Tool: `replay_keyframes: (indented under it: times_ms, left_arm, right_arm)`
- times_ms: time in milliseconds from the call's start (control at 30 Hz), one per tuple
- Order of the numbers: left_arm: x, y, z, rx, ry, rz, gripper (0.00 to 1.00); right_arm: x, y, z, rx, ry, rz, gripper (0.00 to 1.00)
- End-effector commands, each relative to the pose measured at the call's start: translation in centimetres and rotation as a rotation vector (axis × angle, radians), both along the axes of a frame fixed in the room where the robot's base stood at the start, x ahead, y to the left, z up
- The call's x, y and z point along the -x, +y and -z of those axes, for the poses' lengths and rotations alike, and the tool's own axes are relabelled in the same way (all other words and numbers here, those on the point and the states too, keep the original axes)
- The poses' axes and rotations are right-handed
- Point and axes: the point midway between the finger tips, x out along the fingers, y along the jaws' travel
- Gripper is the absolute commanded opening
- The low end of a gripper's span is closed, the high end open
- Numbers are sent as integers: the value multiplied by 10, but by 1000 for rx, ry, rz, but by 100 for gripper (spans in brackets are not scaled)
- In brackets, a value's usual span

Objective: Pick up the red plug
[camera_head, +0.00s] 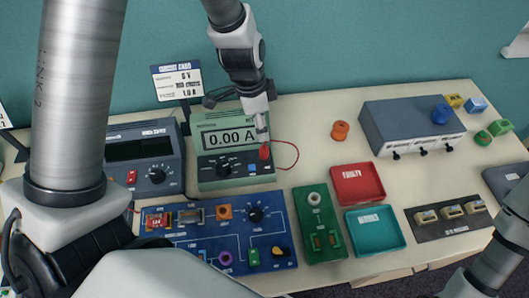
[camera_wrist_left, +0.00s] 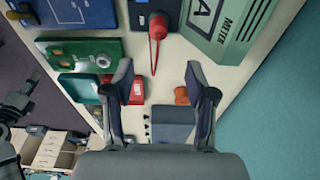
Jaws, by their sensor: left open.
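The red plug (camera_head: 264,151) is at the right front of the green meter (camera_head: 208,172), which reads 0.00 A. A thin red wire loops from it to the right. In the left wrist view the red plug (camera_wrist_left: 157,27) is at the top centre, beyond the fingertips, with its wire running down between the fingers. My left gripper (camera_head: 262,128) is just above the plug in the head view. In the left wrist view its fingers (camera_wrist_left: 158,70) are spread apart with nothing held. Whether a finger touches the plug cannot be told. My right gripper is not seen.
A power supply (camera_head: 118,152) stands left of the meter, with a sign (camera_head: 177,82) behind. A blue circuit board (camera_head: 190,237), a green board (camera_head: 313,222), a red tray (camera_head: 358,185) and a teal tray (camera_head: 375,229) lie in front. An orange spool (camera_head: 340,131) and a grey box (camera_head: 400,115) are right.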

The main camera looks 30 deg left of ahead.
Motion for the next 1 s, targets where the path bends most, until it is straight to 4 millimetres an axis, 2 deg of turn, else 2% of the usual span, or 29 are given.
replay_keyframes:
  times_ms: [33,133,467,700,967,1000]
  left_arm:
    - [0,0,18,0,0,0,57]
    - [0,0,31,0,0,0,57]
    - [-1,-3,62,0,3,-1,57]
    - [-2,-7,106,-1,2,-2,57]
    - [-3,-7,108,0,0,0,57]
    - [-3,-7,108,0,0,0,46]
  right_arm:
    - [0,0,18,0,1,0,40]
    - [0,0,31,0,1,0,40]
    - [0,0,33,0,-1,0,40]
    - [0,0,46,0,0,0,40]
    - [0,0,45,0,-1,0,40]
    - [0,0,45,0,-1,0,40]
